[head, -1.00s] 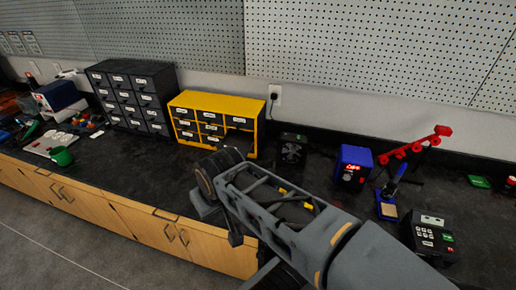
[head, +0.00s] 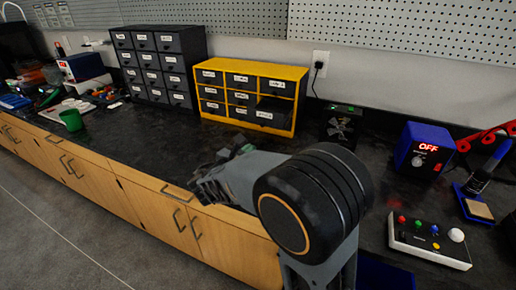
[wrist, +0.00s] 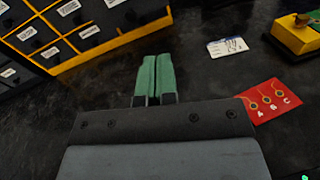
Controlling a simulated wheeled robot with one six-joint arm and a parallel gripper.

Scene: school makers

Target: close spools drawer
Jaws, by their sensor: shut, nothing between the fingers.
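The yellow cabinet (head: 292,72) stands at the back of the dark bench, with several small black labelled drawers. Its bottom right drawer (head: 272,112) sticks out; its label is too small to read for certain. In the wrist view the cabinet (wrist: 52,62) is at the upper left, and the pulled-out drawer (wrist: 125,18) is at the top. My gripper (head: 243,151) is in front of the cabinet, apart from the drawer. In the wrist view its green fingers (wrist: 155,76) are together and empty, pointing toward the area beside the drawer.
A dark grey drawer cabinet (head: 158,68) stands left of the yellow one. A small fan (head: 341,124) and a blue box reading OFF (head: 420,150) stand to the right. The wrist view shows a white card (wrist: 228,46) and a red card (wrist: 266,101). Bench in front of the yellow cabinet is bare.

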